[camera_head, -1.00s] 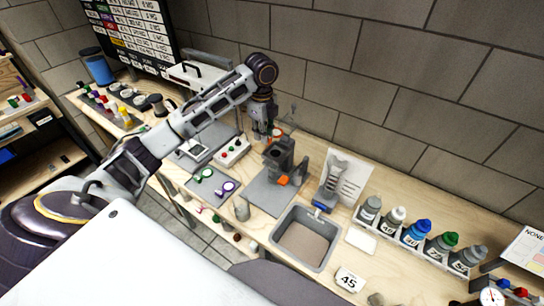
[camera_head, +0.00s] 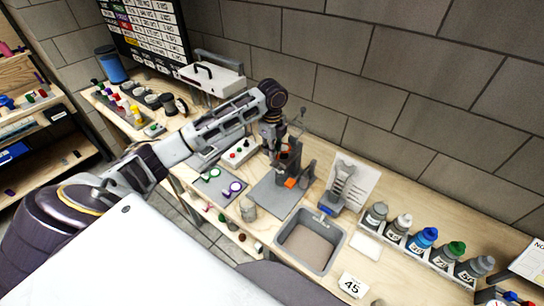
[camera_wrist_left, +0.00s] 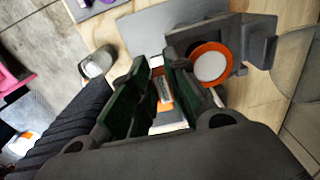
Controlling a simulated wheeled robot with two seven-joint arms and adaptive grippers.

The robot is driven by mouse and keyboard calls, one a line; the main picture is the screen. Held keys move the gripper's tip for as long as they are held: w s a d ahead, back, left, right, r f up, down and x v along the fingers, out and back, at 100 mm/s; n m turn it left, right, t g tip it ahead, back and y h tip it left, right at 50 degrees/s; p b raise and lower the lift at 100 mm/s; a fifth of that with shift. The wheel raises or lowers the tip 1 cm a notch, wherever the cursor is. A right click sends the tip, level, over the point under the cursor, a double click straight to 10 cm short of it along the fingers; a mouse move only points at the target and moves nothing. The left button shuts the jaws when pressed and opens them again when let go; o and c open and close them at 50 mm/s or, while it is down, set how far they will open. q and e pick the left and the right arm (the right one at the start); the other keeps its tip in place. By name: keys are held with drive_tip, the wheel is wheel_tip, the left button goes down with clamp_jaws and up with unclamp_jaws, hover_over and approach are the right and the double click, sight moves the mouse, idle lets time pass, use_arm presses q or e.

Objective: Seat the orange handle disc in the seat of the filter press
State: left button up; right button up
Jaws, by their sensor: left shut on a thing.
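The orange handle disc (camera_wrist_left: 211,64) shows in the left wrist view as a white round face in an orange ring, just beyond my right-hand finger. The fingers hide much of the handle. I cannot tell whether the disc touches the seat. My right gripper is not in view.
A grey mat (camera_head: 268,198) lies under the press, with an orange part (camera_head: 290,183) low on it. A tray with green and purple discs (camera_head: 215,187) is left. A control box (camera_head: 239,153) stands behind it. A sink (camera_head: 338,238) and bottles are right.

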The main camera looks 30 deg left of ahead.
use_arm(q)
drive_tip(key=shift+f+p, duration=0.35)
drive_tip(key=shift+f, duration=1.55)
drive_tip(key=shift+f, duration=0.1)
drive_tip(key=o, duration=0.8)
drive_tip(key=shift+r+b, duration=1.05)
drive_tip(key=shift+r, duration=5.1)
drive_tip(key=shift+s, duration=0.1)
